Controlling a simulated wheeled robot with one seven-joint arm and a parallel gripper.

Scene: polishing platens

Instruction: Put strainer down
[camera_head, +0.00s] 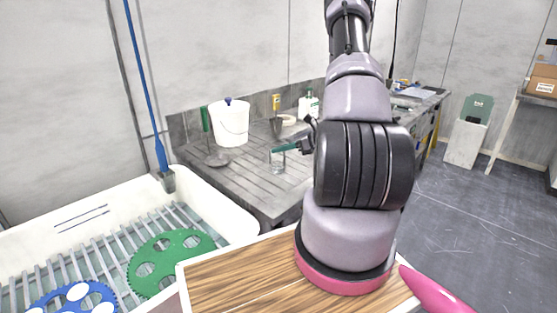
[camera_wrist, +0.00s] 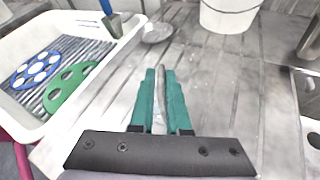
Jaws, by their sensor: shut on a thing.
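My gripper (camera_head: 283,149) has green fingers and is low over the grey grooved bench (camera_head: 245,178). It is shut on a small grey, see-through, cup-like piece, which I take to be the strainer (camera_head: 277,161). The strainer hangs below the fingers in the head view. In the wrist view only a narrow grey strip of the strainer (camera_wrist: 160,98) shows between the fingers (camera_wrist: 161,85). I cannot tell whether its bottom touches the bench. My arm hides part of the bench.
Bottles (camera_head: 308,105) stand behind. A white basin (camera_head: 225,205) with green (camera_head: 190,238) and blue (camera_head: 60,300) carriers is at left.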

